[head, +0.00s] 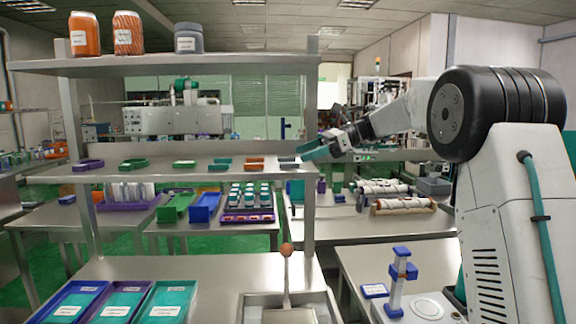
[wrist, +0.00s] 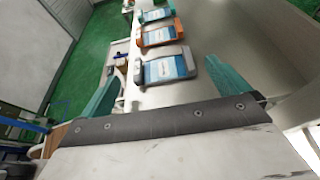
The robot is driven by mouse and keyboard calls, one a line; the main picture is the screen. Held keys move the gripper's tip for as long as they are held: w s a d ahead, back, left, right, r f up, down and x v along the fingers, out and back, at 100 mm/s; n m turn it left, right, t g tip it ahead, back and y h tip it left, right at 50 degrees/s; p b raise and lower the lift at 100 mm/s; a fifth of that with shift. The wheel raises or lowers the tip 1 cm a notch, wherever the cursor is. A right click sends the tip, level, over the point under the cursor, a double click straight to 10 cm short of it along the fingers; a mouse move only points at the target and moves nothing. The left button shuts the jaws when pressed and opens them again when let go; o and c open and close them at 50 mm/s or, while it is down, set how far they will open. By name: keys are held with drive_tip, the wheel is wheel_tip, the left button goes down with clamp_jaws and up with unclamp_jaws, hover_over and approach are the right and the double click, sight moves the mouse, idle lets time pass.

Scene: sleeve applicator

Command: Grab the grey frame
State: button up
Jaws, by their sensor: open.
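The grey frame (wrist: 168,80) lies flat near the front of the wrist view, with a blue and white card or label inside it. In the head view the grey frame (head: 288,159) is at the right end of the middle shelf. My gripper (head: 314,152) is at that shelf end, just right of the frame. In the wrist view the teal fingers of my gripper (wrist: 165,70) are spread wide, one on each side of the grey frame. They hold nothing, and I cannot tell their exact height above it.
An orange frame (wrist: 159,33) and a teal frame (wrist: 154,14) lie in a row beyond the grey one. Green and purple frames (head: 88,165) sit farther left on the shelf (head: 205,171). An upper shelf (head: 250,65) with jars runs above. A metal post (head: 308,200) stands close by.

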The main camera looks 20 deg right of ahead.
sight(293, 158)
drive_tip(key=x, duration=0.4)
drive_tip(key=shift+w+a+f, duration=0.1)
drive_tip(key=shift+a+f, duration=0.05)
drive_tip(key=shift+f, duration=0.15)
drive_tip(key=c, duration=0.9)
drive_tip(key=shift+r, duration=0.1)
